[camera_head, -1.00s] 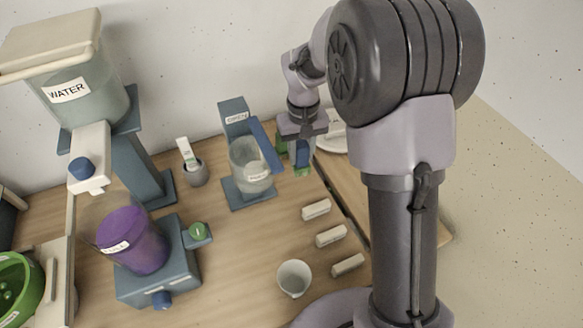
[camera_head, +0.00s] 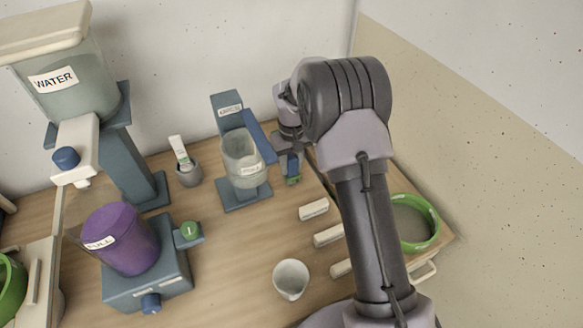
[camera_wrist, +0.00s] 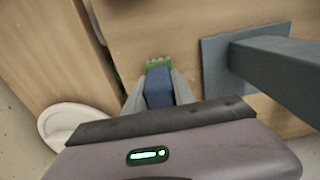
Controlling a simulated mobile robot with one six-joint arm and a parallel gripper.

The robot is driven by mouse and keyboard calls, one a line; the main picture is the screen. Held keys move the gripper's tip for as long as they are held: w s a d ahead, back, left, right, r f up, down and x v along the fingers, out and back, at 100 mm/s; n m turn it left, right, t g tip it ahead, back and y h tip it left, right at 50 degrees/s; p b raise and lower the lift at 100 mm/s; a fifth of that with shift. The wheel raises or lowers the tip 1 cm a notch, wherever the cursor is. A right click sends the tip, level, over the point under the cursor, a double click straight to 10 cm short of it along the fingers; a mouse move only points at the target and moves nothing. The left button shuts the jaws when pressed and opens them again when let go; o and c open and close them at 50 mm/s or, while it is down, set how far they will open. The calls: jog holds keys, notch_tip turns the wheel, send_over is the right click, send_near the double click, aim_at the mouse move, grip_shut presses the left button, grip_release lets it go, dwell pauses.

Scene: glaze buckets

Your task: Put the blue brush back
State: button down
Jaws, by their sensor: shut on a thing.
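My gripper (camera_head: 288,155) is shut on the blue brush (camera_head: 292,168), right of the blue stand. The brush points down with its green end (camera_head: 293,181) lowest. In the wrist view, my gripper (camera_wrist: 160,88) has one finger on each side of the blue brush (camera_wrist: 158,90), with its green end (camera_wrist: 158,63) beyond the tips. I cannot tell whether that end touches the table. A small grey cup (camera_head: 190,178) holds a pale upright piece with a green mark (camera_head: 180,152).
The blue stand (camera_head: 228,118) with a clear labelled jar (camera_head: 242,165) is close left of my gripper. A purple bucket (camera_head: 122,240), water tank (camera_head: 70,85) and white cup (camera_head: 291,280) stand leftward and in front. Pale blocks (camera_head: 313,209) lie nearby.

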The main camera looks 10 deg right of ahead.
jog(key=c, duration=1.1)
grip_release()
jog(key=shift+o, duration=0.2)
notch_tip(320, 180, up, 15)
jog(key=p, duration=0.5)
jog(key=s+a+r+m+t, duration=0.1)
jog(key=s+r+m+t, duration=0.1)
jog(key=s+r, duration=0.8)
jog(key=s+a+r+m+t+y, duration=0.1)
jog(key=s+r+m+t, duration=0.1)
jog(key=s, duration=0.9)
jog(key=s+a+r+m+t+y, duration=0.1)
jog(key=s+a+r+m, duration=0.1)
jog(key=s, duration=0.9)
jog(key=shift+s+r+m+t, duration=0.15)
jog(key=shift+r+m+t, duration=0.2)
jog(key=shift+r, duration=0.25)
jog(key=shift+b, duration=0.3)
